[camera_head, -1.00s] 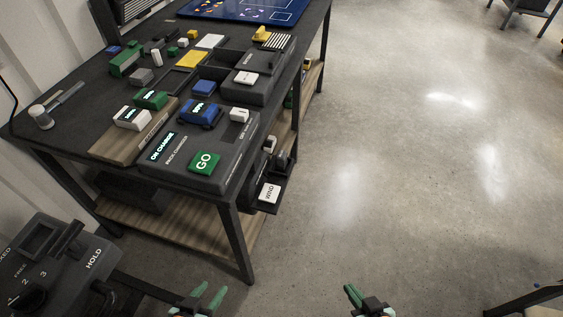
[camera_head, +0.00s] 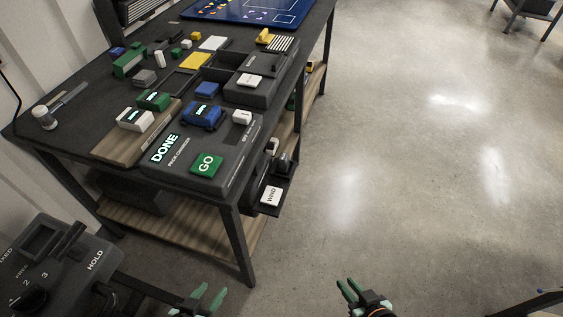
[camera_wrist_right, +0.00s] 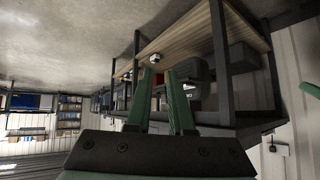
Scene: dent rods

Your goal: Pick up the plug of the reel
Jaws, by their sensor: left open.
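The reel unit with a white WIND key (camera_head: 271,195) hangs at the right side of the bench, below its top. A small white piece (camera_head: 272,145) and a dark rounded part (camera_head: 283,163) sit above the key; I cannot tell which is the plug. My left gripper (camera_head: 209,293) is open and empty at the bottom of the head view, in front of the bench. My right gripper (camera_head: 347,287) is open and empty over the floor, right of and nearer than the reel unit. Its fingers (camera_wrist_right: 166,74) point toward the bench in the right wrist view.
The bench top (camera_head: 65,148) holds a pack charger (camera_head: 178,180) reading DONE, a green GO key (camera_head: 207,163), and several coloured blocks. A dark control box (camera_head: 50,265) with a HOLD label is at lower left. The floor (camera_head: 420,190) to the right is clear.

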